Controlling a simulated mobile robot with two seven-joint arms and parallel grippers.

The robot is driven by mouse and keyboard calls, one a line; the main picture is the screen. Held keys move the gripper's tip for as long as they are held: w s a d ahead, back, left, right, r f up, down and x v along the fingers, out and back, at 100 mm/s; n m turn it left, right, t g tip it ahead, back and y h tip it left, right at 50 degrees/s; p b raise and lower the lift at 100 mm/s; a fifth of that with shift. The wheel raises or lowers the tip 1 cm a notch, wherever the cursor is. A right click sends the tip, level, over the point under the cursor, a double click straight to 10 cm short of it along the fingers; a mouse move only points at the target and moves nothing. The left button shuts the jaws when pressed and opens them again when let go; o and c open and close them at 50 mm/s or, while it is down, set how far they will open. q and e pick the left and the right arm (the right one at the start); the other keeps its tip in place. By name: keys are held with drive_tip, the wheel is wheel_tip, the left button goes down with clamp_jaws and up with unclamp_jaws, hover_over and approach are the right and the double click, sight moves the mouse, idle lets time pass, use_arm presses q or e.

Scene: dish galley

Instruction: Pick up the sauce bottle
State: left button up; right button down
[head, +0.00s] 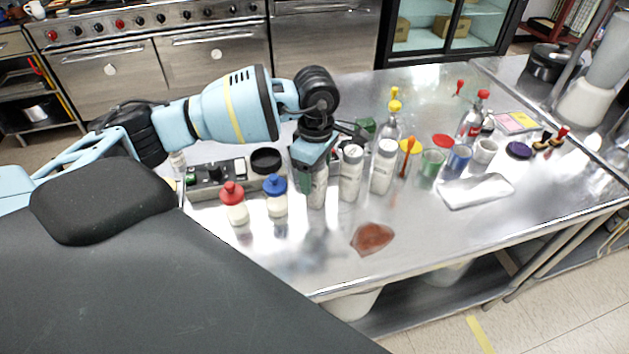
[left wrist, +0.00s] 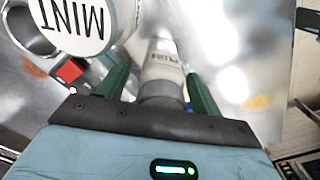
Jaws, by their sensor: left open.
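My left gripper (head: 314,176) points down over the steel table, its green fingers open around a pale bottle (head: 317,196) in the row of bottles. In the left wrist view this bottle (left wrist: 162,68), with a grey collar and a partly visible label, stands between the two fingers (left wrist: 158,76), with gaps at its sides. The gripper hides its top in the head view. I cannot read whether its label says sauce. A red-capped squeeze bottle (head: 235,205) and a blue-capped one (head: 276,198) stand to the left. My right gripper is not in view.
White-capped shakers (head: 351,175) (head: 382,168) stand close on the right. A container marked MINT (left wrist: 78,22) is near the fingers in the wrist view. A control box (head: 215,178) is left, a brown-red patch (head: 372,238) in front, and a folded white cloth (head: 476,191) right.

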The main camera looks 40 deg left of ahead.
use_arm(q)
drive_tip(key=shift+f, duration=0.55)
drive_tip(key=c, duration=1.2)
drive_tip(key=shift+r, duration=0.15)
drive_tip(key=shift+r, duration=0.55)
wheel_tip(320, 180, up, 2)
drive_tip(key=shift+r, duration=0.1)
drive_tip(key=s+d, duration=0.3)
drive_tip(key=s+d+r, duration=0.1)
drive_tip(key=s+d, duration=0.3)
drive_tip(key=s+d+b, duration=0.1)
drive_tip(key=s+d, duration=0.3)
drive_tip(key=shift+s+d+r, duration=0.15)
drive_tip(key=shift+d+r, duration=0.05)
drive_tip(key=shift+r, duration=0.05)
